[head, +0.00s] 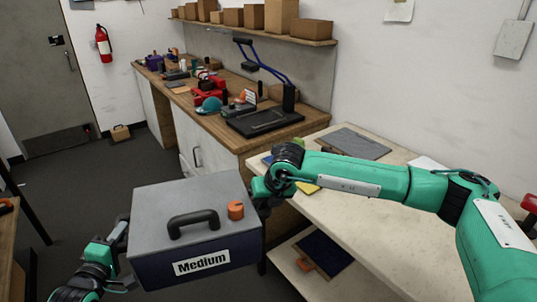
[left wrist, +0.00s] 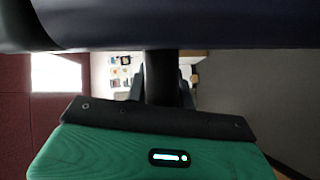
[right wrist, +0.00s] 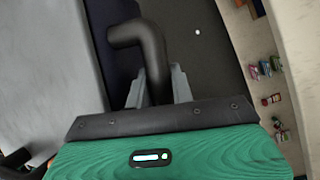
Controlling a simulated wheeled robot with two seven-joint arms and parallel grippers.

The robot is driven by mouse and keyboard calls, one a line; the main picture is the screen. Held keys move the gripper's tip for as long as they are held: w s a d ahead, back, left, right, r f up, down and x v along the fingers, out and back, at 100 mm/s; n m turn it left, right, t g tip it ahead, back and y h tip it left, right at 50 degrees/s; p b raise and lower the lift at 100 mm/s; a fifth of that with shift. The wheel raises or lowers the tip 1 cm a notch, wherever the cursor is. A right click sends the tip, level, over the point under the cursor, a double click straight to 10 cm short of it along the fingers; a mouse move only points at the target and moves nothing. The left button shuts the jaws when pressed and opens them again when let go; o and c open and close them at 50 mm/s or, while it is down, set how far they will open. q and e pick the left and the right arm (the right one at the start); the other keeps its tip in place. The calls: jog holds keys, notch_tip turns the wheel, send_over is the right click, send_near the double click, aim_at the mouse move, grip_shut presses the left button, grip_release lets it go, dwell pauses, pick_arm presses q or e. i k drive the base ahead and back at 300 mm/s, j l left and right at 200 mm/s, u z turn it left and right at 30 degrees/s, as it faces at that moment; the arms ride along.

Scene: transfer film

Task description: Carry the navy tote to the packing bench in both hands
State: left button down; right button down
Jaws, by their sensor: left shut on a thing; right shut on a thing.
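The navy tote (head: 152,274) hangs in front of me above the floor, roughly level, with a grey lid and a white "Medium" label. My left gripper (head: 121,238) is at its left side, shut on a black side handle, which shows in the left wrist view (left wrist: 160,75). My right gripper (head: 261,190) is at its right side, shut on the other black handle, seen in the right wrist view (right wrist: 152,62). An orange knob-like piece (head: 235,211) and a black handle (head: 192,222) are on the lid. I cannot tell which bench is the packing bench.
A pale-topped bench (head: 345,215) stands close on the right, with a grey mat (head: 352,144) and a lower shelf. A wood-topped bench (head: 232,138) behind holds tools and a black stand (head: 265,121). Grey floor is open at left; a table edge (head: 8,225) is at far left.

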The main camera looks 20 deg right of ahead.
aim_at(397, 228)
jog(key=i+z, duration=0.15)
jog(key=i, duration=0.5)
jog(key=i+j+z, duration=0.15)
jog(key=i, duration=0.45)
jog(key=z, duration=2.15)
